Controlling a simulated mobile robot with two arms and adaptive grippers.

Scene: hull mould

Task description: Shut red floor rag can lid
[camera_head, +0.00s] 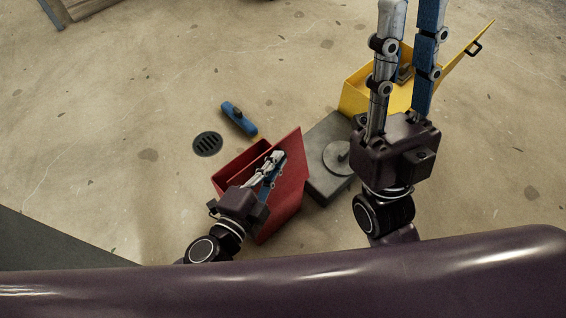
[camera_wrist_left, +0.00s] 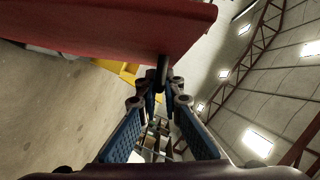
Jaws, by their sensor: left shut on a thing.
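The red floor rag can (camera_head: 232,172) stands on the floor at the lower middle of the head view. Its red lid (camera_head: 288,190) is raised, tilted up on the can's right side. The lid also fills the top of the left wrist view (camera_wrist_left: 110,25). My left gripper (camera_head: 275,160) is against the lid; in the wrist view its fingers (camera_wrist_left: 164,85) are closed around a short dark handle (camera_wrist_left: 163,68) at the lid's edge. My right gripper (camera_head: 411,12) is to the right, fingers apart and seemingly empty; its tips are at the picture's top edge.
A yellow can (camera_head: 358,95) with its lid open stands behind my right gripper. A dark grey block with a round disc (camera_head: 318,180) lies right beside the red lid. A blue tool (camera_head: 238,118) and a floor drain (camera_head: 207,144) lie behind the can. The floor to the left is clear.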

